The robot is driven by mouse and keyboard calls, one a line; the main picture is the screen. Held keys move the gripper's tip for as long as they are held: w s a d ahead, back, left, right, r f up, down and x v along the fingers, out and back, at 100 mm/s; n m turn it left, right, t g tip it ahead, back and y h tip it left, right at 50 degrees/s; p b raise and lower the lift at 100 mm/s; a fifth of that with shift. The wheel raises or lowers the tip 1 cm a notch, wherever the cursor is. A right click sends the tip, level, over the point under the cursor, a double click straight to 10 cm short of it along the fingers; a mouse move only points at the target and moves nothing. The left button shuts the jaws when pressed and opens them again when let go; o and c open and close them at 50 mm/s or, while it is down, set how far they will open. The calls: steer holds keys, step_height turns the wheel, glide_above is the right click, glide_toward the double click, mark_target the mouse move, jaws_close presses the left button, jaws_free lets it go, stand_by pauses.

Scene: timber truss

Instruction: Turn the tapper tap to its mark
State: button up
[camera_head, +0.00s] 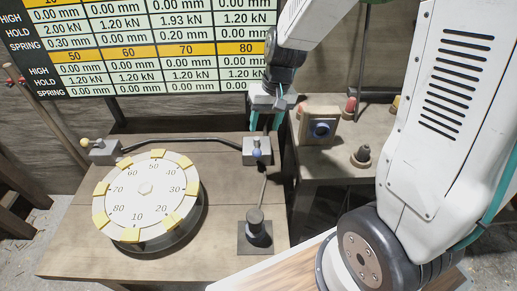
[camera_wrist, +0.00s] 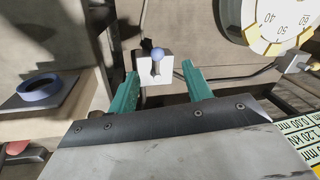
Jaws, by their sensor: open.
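A grey block tap with a blue ball knob (camera_head: 257,153) stands at the back right of the wooden bench, and I take it for the tapper tap. A rod and a dark post on a square base (camera_head: 255,228) are in front of it. My gripper (camera_head: 265,127) has teal fingers pointing down, close behind and above this tap. In the wrist view the blue knob (camera_wrist: 157,54) and its pale block (camera_wrist: 153,70) appear between the open fingertips (camera_wrist: 159,70). I cannot tell whether the fingers touch the block. I cannot make out a mark on it.
A round numbered dial (camera_head: 146,190) with yellow tabs fills the bench's left side. A yellow-knobbed block (camera_head: 104,150) stands behind it, joined by a dark pipe (camera_head: 185,139). A side table at right holds a box with a blue ring (camera_head: 320,130) and a dark knob (camera_head: 362,155).

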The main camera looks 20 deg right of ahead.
glide_above(258, 150)
steer(key=d, duration=0.2)
step_height(258, 150, down, 6)
steer(key=shift+m, duration=0.3)
steer(key=f, duration=0.2)
steer(key=a+f, duration=0.1)
steer(key=f, duration=0.2)
steer(key=a+f, duration=0.1)
steer(key=f, duration=0.1)
steer(key=shift+f, duration=0.15)
steer(key=shift+c, duration=0.3)
jaws_close()
